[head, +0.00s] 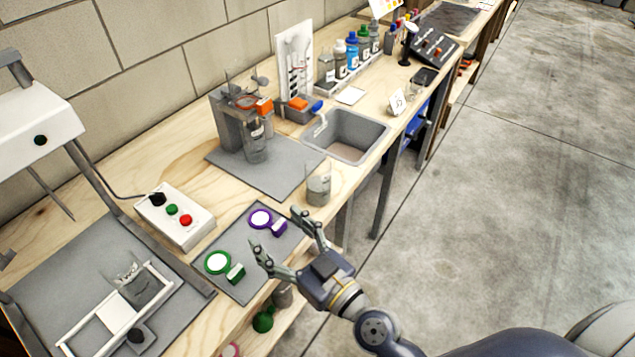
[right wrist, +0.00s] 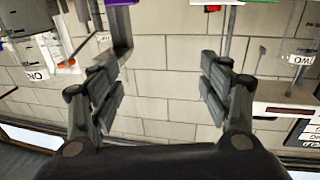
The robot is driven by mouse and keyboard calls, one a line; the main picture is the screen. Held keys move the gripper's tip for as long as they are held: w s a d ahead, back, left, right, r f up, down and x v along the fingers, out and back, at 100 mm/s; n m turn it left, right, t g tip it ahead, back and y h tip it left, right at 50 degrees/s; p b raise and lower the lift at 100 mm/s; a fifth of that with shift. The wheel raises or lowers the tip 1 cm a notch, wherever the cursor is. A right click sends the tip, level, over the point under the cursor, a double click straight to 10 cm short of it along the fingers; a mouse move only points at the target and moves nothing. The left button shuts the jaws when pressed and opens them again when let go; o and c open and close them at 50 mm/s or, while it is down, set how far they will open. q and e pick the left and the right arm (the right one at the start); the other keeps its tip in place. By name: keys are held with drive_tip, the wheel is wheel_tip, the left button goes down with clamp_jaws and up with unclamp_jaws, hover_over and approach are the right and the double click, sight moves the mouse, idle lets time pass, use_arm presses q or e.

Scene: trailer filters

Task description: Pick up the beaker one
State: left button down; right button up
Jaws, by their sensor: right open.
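My right gripper (head: 281,233) is open and empty above the bench's front edge, beside a grey mat with two filters. Its spread fingers also show in the right wrist view (right wrist: 160,85). A clear beaker (head: 255,150) stands in a grey apparatus at the back. Another clear beaker (head: 318,187) stands right of the gripper, near the sink. A third clear vessel (head: 131,284) sits in the left frame. In the upside-down right wrist view, one beaker (right wrist: 38,74) has a label like ONE, and another (right wrist: 299,60) reads TWO. I cannot surely match these labels to the head view.
A purple-ringed filter (head: 262,219) and a green-ringed one (head: 218,263) lie close to my right gripper. A button box (head: 175,217) stands left of them. The sink (head: 345,135) and several bottles are farther back. The floor on the right is clear.

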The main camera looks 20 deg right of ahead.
sight(321, 192)
drive_tip(key=w+d+m+h, duration=0.1)
drive_tip(key=d+m+t+h, duration=0.1)
drive_tip(key=d+h, duration=0.1)
drive_tip(key=w+d+m+t+h, duration=0.1)
drive_tip(key=shift+w+d+f+h, duration=0.15)
drive_tip(key=shift+w+d+h, duration=0.05)
drive_tip(key=shift+w+h, duration=0.1)
drive_tip(key=d+f+m+h, duration=0.4)
drive_tip(key=d+h, duration=0.2)
drive_tip(key=shift+g, duration=0.4)
drive_tip(key=w, duration=0.3)
drive_tip(key=w+d, duration=0.1)
drive_tip(key=w, duration=0.7)
drive_tip(key=shift+w+d+f+b, duration=0.15)
drive_tip(key=shift+w+d+b, duration=0.1)
drive_tip(key=shift+b, duration=0.05)
drive_tip(key=shift+c, duration=0.2)
drive_tip(key=c, duration=1.3)
